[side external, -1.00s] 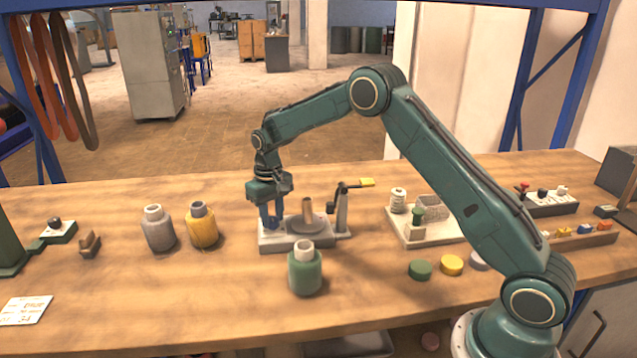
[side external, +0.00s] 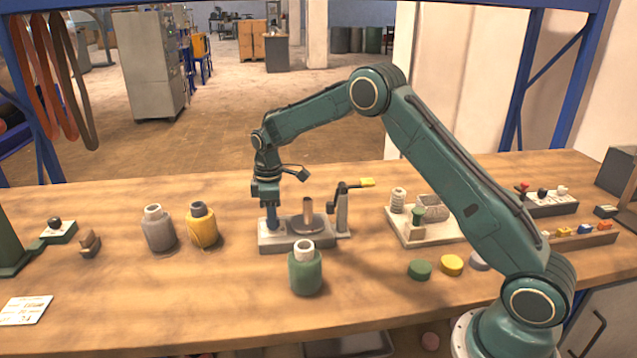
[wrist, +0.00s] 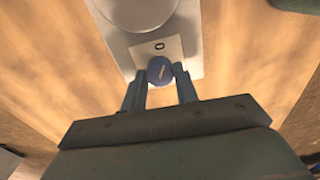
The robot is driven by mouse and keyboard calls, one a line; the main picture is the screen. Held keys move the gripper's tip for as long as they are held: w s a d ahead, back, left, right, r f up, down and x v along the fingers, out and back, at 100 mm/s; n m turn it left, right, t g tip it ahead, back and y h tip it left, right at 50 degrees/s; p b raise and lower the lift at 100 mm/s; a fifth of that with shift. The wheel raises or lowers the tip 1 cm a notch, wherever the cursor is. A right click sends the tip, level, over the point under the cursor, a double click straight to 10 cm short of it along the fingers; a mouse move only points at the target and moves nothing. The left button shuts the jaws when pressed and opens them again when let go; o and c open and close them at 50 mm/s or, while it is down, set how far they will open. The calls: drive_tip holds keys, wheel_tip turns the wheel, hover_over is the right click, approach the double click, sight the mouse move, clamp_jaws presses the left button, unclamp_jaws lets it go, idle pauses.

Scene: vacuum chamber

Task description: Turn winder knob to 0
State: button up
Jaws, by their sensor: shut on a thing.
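The winder is a light grey base (side external: 292,240) with a round dark plate, a copper-coloured post (side external: 307,212) and an upright arm with a yellow handle (side external: 367,183). The mark slants rather than pointing straight at the 0. My gripper (side external: 271,222) points down at the left end of the base. In the wrist view my gripper (wrist: 160,84) is shut on the knob, one finger at each side. The side view hides the knob behind the fingers.
A green bottle (side external: 305,271) stands just in front of the base. A yellow bottle (side external: 202,227) and a grey bottle (side external: 158,230) stand to the left. A tray with spools (side external: 440,236) is to the right. The front left of the table is mostly clear.

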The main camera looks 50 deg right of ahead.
drive_tip(key=shift+r+n, duration=0.1)
drive_tip(key=shift+n, duration=1.6)
drive_tip(key=o, duration=1)
drive_tip(key=shift+r, duration=6.9)
